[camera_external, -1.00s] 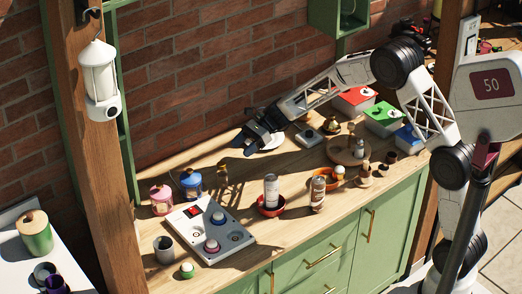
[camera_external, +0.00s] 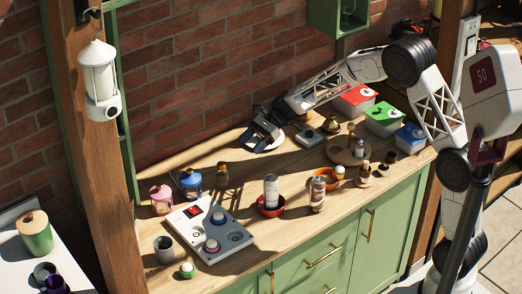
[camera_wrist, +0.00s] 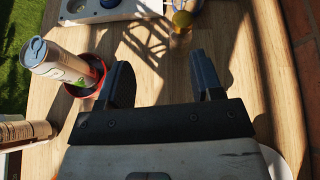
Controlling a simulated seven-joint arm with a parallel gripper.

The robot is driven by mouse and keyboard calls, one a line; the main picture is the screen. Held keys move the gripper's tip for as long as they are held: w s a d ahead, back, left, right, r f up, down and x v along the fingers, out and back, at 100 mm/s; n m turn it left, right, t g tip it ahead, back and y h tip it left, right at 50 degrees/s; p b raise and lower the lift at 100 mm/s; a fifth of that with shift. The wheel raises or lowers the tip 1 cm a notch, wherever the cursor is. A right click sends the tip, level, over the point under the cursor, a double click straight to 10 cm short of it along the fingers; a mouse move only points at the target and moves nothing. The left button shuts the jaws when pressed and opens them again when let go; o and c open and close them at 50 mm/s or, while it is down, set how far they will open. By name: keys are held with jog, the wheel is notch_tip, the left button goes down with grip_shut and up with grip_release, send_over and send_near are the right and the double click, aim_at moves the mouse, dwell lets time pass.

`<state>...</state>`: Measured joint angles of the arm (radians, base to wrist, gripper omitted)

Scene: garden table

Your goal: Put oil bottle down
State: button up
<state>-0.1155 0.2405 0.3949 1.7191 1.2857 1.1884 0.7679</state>
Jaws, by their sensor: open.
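A small amber bottle with a dark top, which looks like the oil bottle (camera_external: 222,175), stands upright on the wooden table (camera_external: 245,205) near the wall, right of the blue lantern. It also shows at the top of the wrist view (camera_wrist: 183,20), beyond the fingertips and apart from them. My gripper (camera_external: 262,138) is above the back of the table, to the right of and behind the bottle. In the wrist view its two dark fingers (camera_wrist: 163,80) are spread, with only table between them.
A silver can (camera_external: 271,188) stands in a red bowl (camera_external: 268,210); a brown-labelled can (camera_external: 318,194) is beside it. A white panel with knobs (camera_external: 238,236) lies front left. Pink (camera_external: 161,199) and blue (camera_external: 190,183) lanterns stand behind it. Lidded boxes (camera_external: 383,119) line the right. Table between bottle and gripper is clear.

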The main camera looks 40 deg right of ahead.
jog(key=s+d+r+n+h, duration=0.35)
jog(key=s+d+r, duration=0.2)
jog(key=s, duration=0.55)
jog(key=s+d+r+n+h, duration=0.2)
jog(key=s+d+r+n, duration=0.3)
jog(key=s, duration=0.5)
jog(key=s+d+n+t+h, duration=0.1)
jog(key=s+d+n+h, duration=0.1)
jog(key=s+d, duration=0.3)
jog(key=s+d+r+n+t+h, duration=0.1)
jog(key=s+d+n+h, duration=0.2)
jog(key=s, duration=1.1)
jog(key=s+d+r+n+t+h, duration=0.1)
jog(key=s+d+n+h, duration=0.1)
jog(key=s+d, duration=0.5)
jog(key=shift+s+r+n, duration=0.2)
jog(key=shift+s+n, duration=0.25)
jog(key=shift+s, duration=0.7)
